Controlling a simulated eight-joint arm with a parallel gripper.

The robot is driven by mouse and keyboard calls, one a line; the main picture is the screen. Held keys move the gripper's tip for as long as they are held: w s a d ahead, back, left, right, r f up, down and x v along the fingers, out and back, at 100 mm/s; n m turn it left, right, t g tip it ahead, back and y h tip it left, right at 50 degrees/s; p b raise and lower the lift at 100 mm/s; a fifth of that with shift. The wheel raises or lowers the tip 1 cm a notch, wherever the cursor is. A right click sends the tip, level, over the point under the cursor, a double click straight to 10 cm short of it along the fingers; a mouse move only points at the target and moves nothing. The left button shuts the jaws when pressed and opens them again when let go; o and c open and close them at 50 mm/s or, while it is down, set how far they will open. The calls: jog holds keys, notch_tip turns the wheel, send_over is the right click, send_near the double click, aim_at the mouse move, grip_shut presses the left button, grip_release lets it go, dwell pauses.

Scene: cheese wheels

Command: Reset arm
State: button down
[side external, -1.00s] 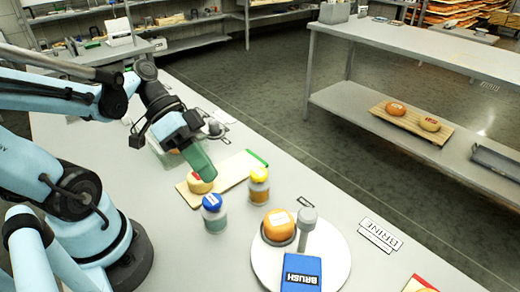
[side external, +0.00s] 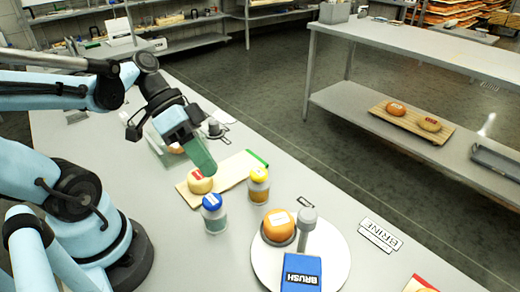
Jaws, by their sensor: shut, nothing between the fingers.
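My gripper (side external: 202,160) has green fingers that point down and slightly right. It is shut and empty, in the air above the wooden board at the left middle of the side external view. A yellow cheese wheel (side external: 199,182) with a red label sits on the board (side external: 235,172), just below the fingertips in the picture. An orange cheese wheel (side external: 279,226) sits on a round white turntable (side external: 335,255) at the front. Another orange wheel (side external: 175,148) is partly hidden behind my gripper.
A blue-capped jar (side external: 214,214) and a yellow-capped jar (side external: 258,186) stand near the board. A BRINE sign (side external: 380,235) lies to the right. A shelf behind holds two cheese wheels on a wooden rack (side external: 410,125).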

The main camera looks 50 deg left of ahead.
jog(key=w+a+n+t+y, duration=0.3)
jog(key=w+n+t+y, duration=0.2)
jog(key=w+y, duration=0.2)
jog(key=shift+w+a+n+y, duration=0.3)
jog(key=shift+a+n+y, duration=0.1)
jog(key=shift+y, duration=0.2)
